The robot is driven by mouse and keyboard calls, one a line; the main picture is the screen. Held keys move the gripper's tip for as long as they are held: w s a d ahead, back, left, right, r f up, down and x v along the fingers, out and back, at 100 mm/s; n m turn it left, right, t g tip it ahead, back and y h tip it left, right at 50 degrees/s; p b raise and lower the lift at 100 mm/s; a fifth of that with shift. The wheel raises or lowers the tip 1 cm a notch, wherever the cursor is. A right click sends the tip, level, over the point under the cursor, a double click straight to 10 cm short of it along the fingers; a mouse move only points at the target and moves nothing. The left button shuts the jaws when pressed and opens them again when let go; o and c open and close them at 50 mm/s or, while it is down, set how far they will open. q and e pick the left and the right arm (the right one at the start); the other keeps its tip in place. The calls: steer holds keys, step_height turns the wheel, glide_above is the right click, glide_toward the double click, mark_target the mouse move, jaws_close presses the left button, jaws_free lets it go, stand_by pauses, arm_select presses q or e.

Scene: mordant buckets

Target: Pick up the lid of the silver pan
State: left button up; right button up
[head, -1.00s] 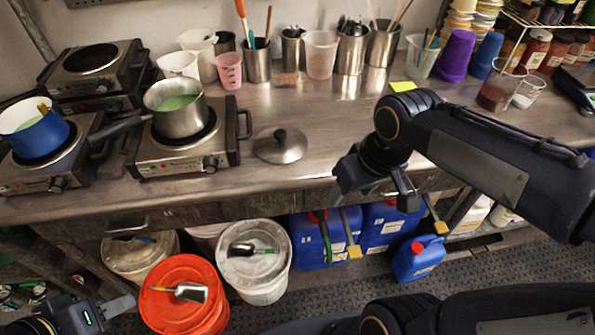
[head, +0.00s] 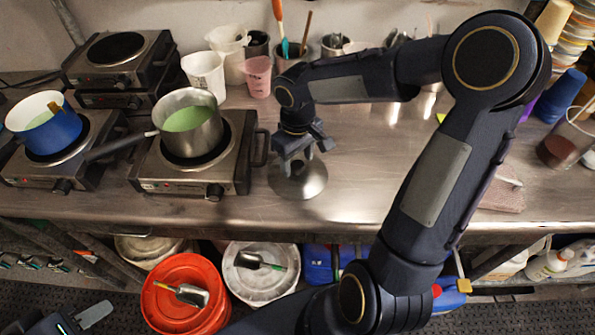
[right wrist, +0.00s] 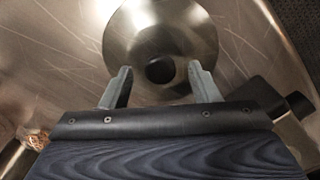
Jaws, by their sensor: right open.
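The silver pan (head: 190,124) holds green liquid and sits uncovered on a hot plate. Its round silver lid (head: 304,186) lies on the steel counter to the right of that hot plate. My left gripper (head: 90,320) is only partly in view at the bottom left corner, below the counter.
The hot plate (head: 225,172) stands just left of the lid. A blue pot (head: 50,135) is on another hot plate at far left. Cups and metal containers line the back wall. Buckets, including a red one (head: 180,262), stand below.

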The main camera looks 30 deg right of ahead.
steer(key=shift+f, duration=0.35)
jaws_close()
steer(key=shift+r, duration=0.15)
